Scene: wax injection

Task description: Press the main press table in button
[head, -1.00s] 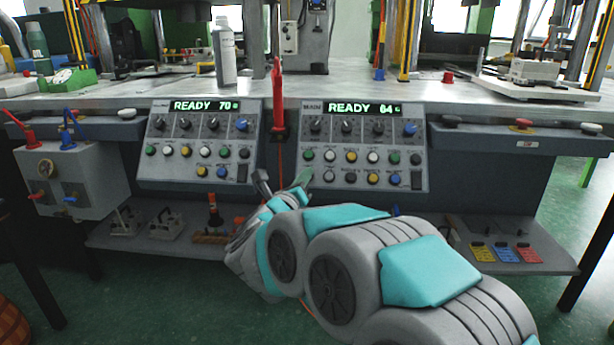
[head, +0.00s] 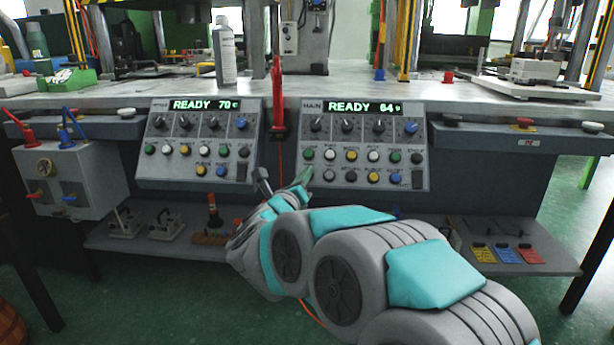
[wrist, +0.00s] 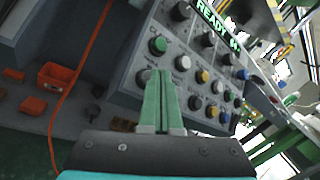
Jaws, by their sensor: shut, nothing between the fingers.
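The main press panel (head: 340,135) is the right one of two grey control panels; its display reads READY 64. It carries knobs above two rows of coloured buttons. Its top row starts at the left with a green button (head: 308,155), then a white button (head: 330,154). The button labels are too small to read, so I cannot tell which is table in. My gripper (head: 304,176) is at the panel's lower left. In the wrist view its green fingers (wrist: 158,74) are shut and empty, with tips below the green button (wrist: 158,45). I cannot tell whether they touch the panel.
A second panel (head: 196,145) with READY 70 stands to the left. A red lever (head: 277,90) stands between the panels. A lower shelf (head: 120,238) holds clamps and small tools. In the wrist view, an orange cable (wrist: 82,75) and orange bins (wrist: 56,76) lie left.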

